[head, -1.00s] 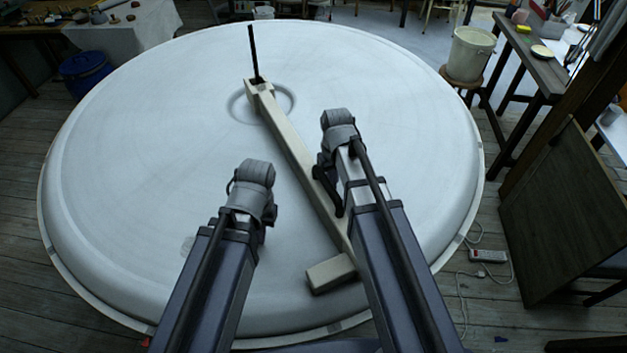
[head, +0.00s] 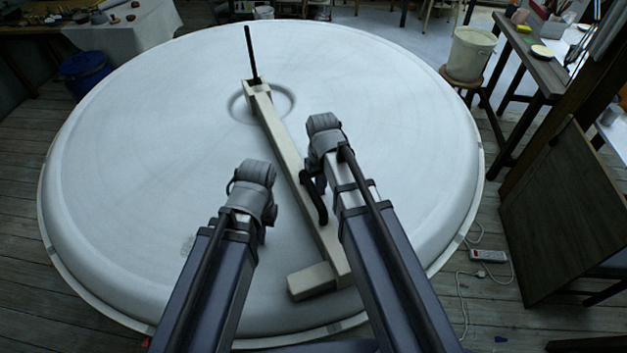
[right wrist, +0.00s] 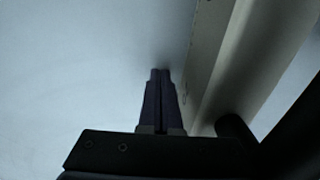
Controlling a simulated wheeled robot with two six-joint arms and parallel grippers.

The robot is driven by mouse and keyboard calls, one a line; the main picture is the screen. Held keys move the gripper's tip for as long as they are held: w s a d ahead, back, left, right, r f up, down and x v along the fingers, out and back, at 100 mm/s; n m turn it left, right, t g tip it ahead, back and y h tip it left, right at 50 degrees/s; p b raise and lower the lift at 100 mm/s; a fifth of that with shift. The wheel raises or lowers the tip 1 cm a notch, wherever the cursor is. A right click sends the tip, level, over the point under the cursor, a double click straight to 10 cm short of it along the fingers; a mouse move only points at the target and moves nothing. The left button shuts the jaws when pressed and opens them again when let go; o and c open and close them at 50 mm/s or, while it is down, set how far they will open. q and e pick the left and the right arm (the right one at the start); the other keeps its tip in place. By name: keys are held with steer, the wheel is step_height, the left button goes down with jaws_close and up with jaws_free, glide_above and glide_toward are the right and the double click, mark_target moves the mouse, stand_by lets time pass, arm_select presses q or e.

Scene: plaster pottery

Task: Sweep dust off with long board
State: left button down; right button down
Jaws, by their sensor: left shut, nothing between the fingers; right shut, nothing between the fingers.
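The long board (head: 290,160) is a pale beam on the round white plaster disc (head: 140,130). It runs from a thin black post (head: 252,55) near the centre ring to a short crosspiece at the near rim. My right gripper (head: 311,178) is shut and empty, low beside the board and mostly hidden by its arm. In the right wrist view its closed fingers (right wrist: 161,75) lie just left of the board (right wrist: 215,60); touching cannot be told. My left gripper (head: 266,215) is shut and empty above the disc, left of the board. A faint grey smudge (head: 187,245) marks the disc; whether it is dust is unclear.
A white bucket (head: 470,53) on a stool and a wooden bench (head: 535,60) stand at the right. A brown panel (head: 560,215) leans at the right. A blue barrel (head: 86,73) stands at the left. The disc's left half is clear.

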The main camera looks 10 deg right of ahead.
steer(key=shift+s+a, duration=0.25)
steer(key=shift+a, duration=0.7)
steer(key=shift+s+a, duration=0.25)
steer(key=shift+a, duration=0.65)
steer(key=shift+a, duration=0.1)
